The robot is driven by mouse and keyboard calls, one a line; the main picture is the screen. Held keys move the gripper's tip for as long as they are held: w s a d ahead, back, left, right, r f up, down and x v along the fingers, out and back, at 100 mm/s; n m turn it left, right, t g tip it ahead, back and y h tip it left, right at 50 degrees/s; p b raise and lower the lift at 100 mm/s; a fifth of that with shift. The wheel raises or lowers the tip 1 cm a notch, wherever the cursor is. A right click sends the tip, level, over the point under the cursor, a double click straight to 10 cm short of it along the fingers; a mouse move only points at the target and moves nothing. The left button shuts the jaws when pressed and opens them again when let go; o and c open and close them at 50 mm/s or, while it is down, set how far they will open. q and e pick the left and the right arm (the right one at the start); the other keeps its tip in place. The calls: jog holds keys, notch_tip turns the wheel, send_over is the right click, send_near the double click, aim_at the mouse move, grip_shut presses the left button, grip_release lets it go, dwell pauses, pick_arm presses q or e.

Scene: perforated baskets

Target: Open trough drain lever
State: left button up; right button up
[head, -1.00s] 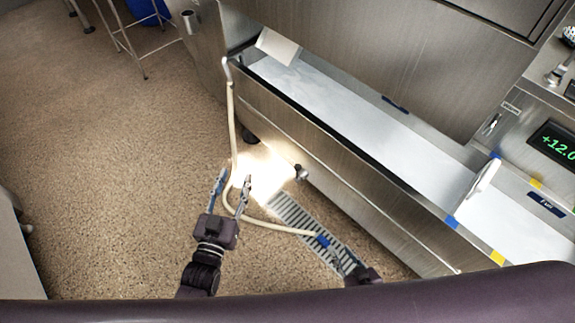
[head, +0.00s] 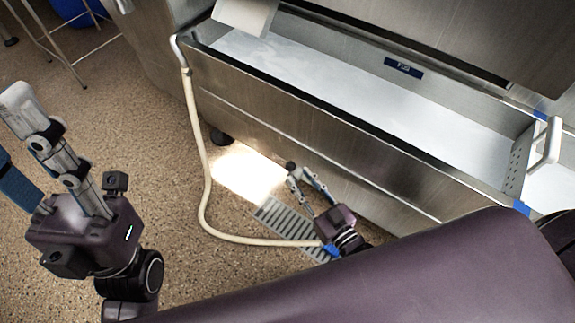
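The long steel trough (head: 300,125) crosses the head view from upper left to right. A small dark valve piece (head: 291,166), which looks like the drain lever, shows low at the trough's front, close to my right gripper's tips. My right gripper (head: 303,176) is beside the trough front, above the floor, with its fingers apart. I cannot tell whether it touches the lever, and the lever's handle is not clear. My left gripper (head: 12,135) is large at the left edge, open and empty, away from the trough.
A cream hose (head: 205,190) hangs from the trough's left end and curves along the floor to a blue-ended tip near the floor grate (head: 290,222). A white-handled perforated divider (head: 520,165) stands in the trough. A metal stand (head: 75,60) is at upper left.

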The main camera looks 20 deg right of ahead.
aim_at(293, 170)
jog(key=b+x, duration=0.1)
jog(key=x, duration=0.5)
jog(key=shift+b, duration=0.35)
jog(key=shift+c, duration=0.6)
grip_shut()
